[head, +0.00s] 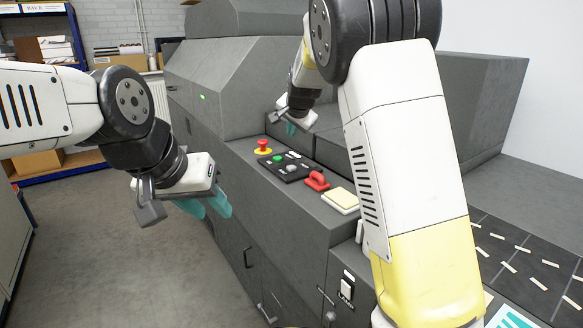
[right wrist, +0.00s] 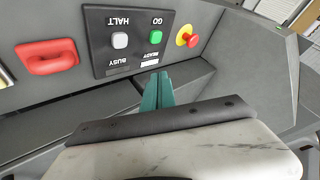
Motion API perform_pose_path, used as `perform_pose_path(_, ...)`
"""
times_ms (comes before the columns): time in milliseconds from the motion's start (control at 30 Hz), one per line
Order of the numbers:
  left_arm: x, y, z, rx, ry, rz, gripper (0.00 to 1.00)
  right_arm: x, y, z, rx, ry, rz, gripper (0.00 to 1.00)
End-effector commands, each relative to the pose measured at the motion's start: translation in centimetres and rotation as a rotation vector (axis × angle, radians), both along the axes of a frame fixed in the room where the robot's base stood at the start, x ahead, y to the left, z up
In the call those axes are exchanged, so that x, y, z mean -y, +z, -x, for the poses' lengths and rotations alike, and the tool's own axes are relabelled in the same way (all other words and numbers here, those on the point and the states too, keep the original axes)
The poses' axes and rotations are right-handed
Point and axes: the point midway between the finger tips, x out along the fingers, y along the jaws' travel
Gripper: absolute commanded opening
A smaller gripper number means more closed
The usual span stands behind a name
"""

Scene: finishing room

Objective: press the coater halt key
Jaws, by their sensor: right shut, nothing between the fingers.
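The coater panel is a black plate (head: 285,174) on the grey machine's ledge, upside down in the right wrist view (right wrist: 103,57). Its grey key marked HALT (right wrist: 120,40) sits beside the green GO key (right wrist: 156,37); in the head view the grey key (head: 292,168) is small. My right gripper (head: 291,128) is shut and empty, just beyond the panel's far edge. In the right wrist view its teal fingertips (right wrist: 158,78) are near the READY label, apart from the HALT key. My left gripper (head: 212,207) is open and empty, over the floor left of the machine.
A red mushroom button on a yellow base (right wrist: 187,36) stands on the GO side. A red handle (right wrist: 48,57) stands on the HALT side. A cream-yellow pad (head: 341,200) lies nearer on the ledge. A raised grey housing (head: 285,80) rises behind.

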Motion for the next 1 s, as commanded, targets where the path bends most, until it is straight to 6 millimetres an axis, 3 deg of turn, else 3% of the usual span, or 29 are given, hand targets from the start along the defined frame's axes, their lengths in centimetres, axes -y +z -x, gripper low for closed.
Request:
perform_pose_path(167,0.0,0.0,0.0,0.0,0.0,0.0,0.36,0.0,-1.0,0.0,-0.004,0.001,0.0,0.0)
perform_pose_path(700,0.0,0.0,0.0,0.0,0.0,0.0,0.36,0.1,-7.8,0.0,-0.003,0.0,0.0,0.0)
perform_pose_path(1000,0.0,0.0,0.0,0.0,0.0,0.0,0.36,0.0,-8.8,0.0,-0.001,0.001,0.0,0.0)
